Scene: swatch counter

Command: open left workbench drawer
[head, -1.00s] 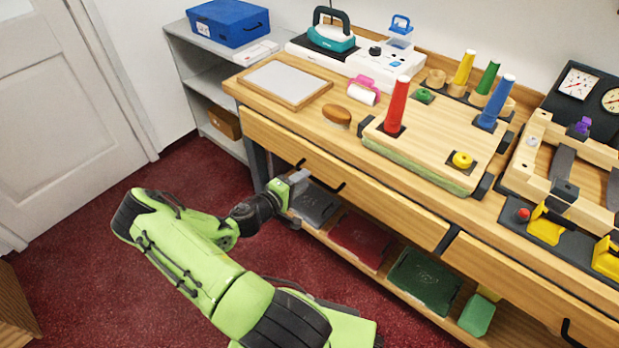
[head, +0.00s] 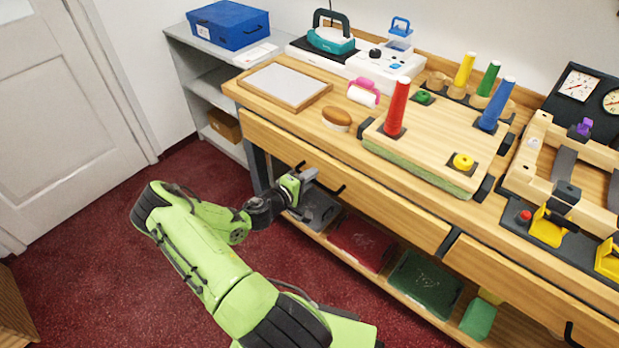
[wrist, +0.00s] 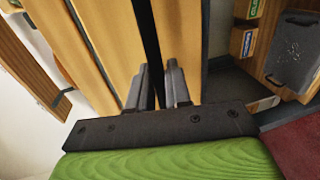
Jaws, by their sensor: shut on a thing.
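The left workbench drawer (head: 385,203) is a long wooden front under the bench top, and no gap shows at its top edge. Its black bar handle (head: 341,189) is partly hidden behind my gripper (head: 308,178). In the wrist view the handle (wrist: 147,35) is a dark bar running down between the two grey fingers of my gripper (wrist: 157,82). My gripper is shut on the handle. The drawer front also shows in the wrist view (wrist: 181,35).
The workbench top (head: 290,122) carries a board with colored cones, a brush and a clamp frame. A lower shelf holds dark, red and green trays (head: 425,283). A grey shelf unit (head: 206,77) stands at the left. Red carpet (head: 90,250) in front is clear.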

